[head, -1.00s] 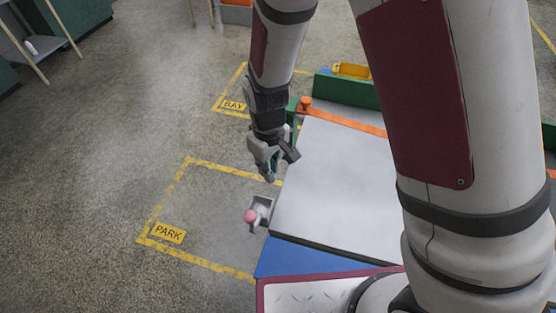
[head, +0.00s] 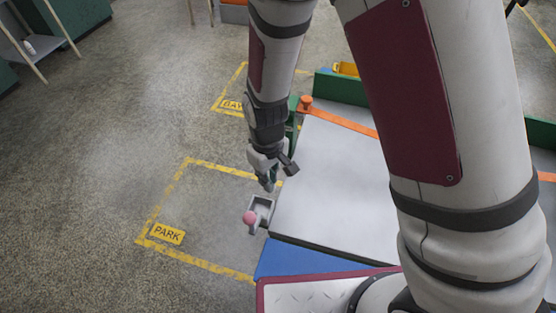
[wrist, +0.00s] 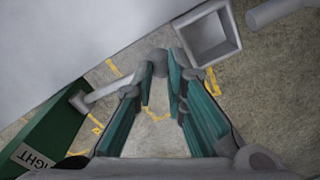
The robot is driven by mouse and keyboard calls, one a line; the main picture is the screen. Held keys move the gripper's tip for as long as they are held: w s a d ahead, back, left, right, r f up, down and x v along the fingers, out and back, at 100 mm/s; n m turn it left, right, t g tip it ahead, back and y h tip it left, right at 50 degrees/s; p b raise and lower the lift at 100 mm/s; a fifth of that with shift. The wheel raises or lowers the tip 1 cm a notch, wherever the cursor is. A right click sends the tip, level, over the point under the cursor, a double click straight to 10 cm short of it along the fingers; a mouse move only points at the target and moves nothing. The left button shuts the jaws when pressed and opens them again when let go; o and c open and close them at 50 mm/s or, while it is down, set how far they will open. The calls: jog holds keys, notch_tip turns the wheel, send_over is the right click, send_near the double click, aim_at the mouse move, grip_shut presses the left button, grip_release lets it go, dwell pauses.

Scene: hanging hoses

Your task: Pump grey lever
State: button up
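A grey lever (wrist: 103,93) sticks out from a green panel in the wrist view. Its round grey knob (wrist: 157,60) shows just beyond my fingertips, near the gap between them. My gripper (wrist: 160,88) has its two teal-padded fingers apart, and I see nothing clamped between them. I cannot tell whether a finger touches the knob. In the head view my gripper (head: 268,182) points down at the left edge of the white-topped bench, and the grey lever is hidden there behind my gripper and arm.
A grey square socket (wrist: 209,40) stands close beside the fingertips; in the head view a pink knob (head: 249,218) is next to it. The green panel (wrist: 45,130) has a partly visible label. The white bench top (head: 335,190) lies right. Open floor lies left.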

jog(key=shift+f+b, duration=0.35)
jog(key=shift+f, duration=0.5)
jog(key=shift+w+r+p, duration=0.15)
jog(key=shift+r+p, duration=1.35)
jog(key=shift+r, duration=1.2)
jog(key=shift+w+d+r+p, duration=0.1)
jog(key=shift+w+r+p, duration=0.2)
jog(key=shift+r, duration=0.35)
jog(key=shift+w+d+r+p, duration=0.15)
jog(key=shift+w+r, duration=0.2)
jog(key=shift+r, duration=0.35)
jog(key=shift+w+d+r+p, duration=0.1)
jog(key=shift+w+r+p, duration=0.2)
jog(key=shift+r, duration=0.35)
jog(key=shift+s+a+f+b, duration=0.1)
jog(key=shift+s+f+b, duration=0.15)
jog(key=shift+f, duration=0.5)
jog(key=shift+s+a+f+b, duration=0.1)
jog(key=shift+s+f+b, duration=0.15)
jog(key=shift+f, duration=0.5)
jog(key=shift+s+a+f+b, duration=0.1)
jog(key=shift+s+f+b, duration=0.15)
jog(key=shift+f, duration=0.5)
